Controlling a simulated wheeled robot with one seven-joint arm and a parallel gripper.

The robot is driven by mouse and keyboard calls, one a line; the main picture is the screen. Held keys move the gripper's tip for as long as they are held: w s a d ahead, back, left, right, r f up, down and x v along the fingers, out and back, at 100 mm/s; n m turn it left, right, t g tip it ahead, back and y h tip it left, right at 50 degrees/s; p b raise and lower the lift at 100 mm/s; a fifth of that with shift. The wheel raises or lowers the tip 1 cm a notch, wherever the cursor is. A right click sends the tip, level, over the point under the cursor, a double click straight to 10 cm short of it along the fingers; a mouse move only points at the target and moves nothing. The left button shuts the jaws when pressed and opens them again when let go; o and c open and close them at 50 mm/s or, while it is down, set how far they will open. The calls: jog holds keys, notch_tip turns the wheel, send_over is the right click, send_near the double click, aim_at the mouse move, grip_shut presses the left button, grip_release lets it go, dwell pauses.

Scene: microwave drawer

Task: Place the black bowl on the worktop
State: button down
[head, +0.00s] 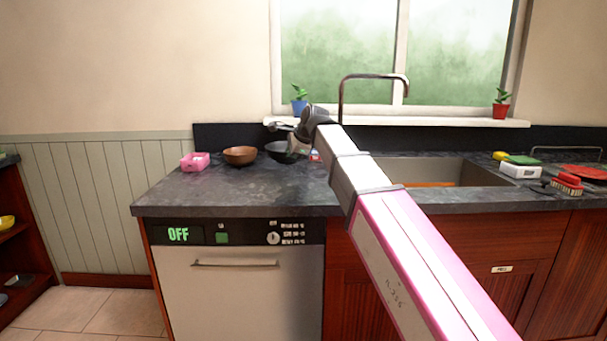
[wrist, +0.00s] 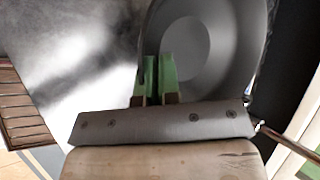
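The black bowl (head: 279,152) is at the back of the dark worktop (head: 240,191), to the right of a brown bowl. In the head view it looks upright and at worktop level; I cannot tell whether its base touches. My gripper (head: 298,133) is over its right side, partly hidden by my arm. In the wrist view the bowl (wrist: 215,55) fills the upper middle, its open inside facing the camera. The green fingers of my gripper (wrist: 158,72) are close together at its left rim, one on each side of the wall.
The brown bowl (head: 240,155) and a pink container (head: 195,161) stand left of the black bowl. The sink (head: 455,172) and tap (head: 342,100) are to the right. The worktop's front left is clear. A dishwasher (head: 240,290) marked OFF is below.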

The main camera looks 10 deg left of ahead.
jog(key=w+d+f, duration=0.2)
jog(key=w, duration=0.1)
jog(key=w+d+f, duration=0.1)
jog(key=w, duration=0.1)
jog(key=shift+d+f, duration=0.2)
jog(key=shift+f, duration=2.1)
jog(key=shift+f, duration=0.1)
jog(key=c, duration=1.3)
grip_release()
jog(key=shift+c, duration=0.2)
jog(key=v, duration=1.2)
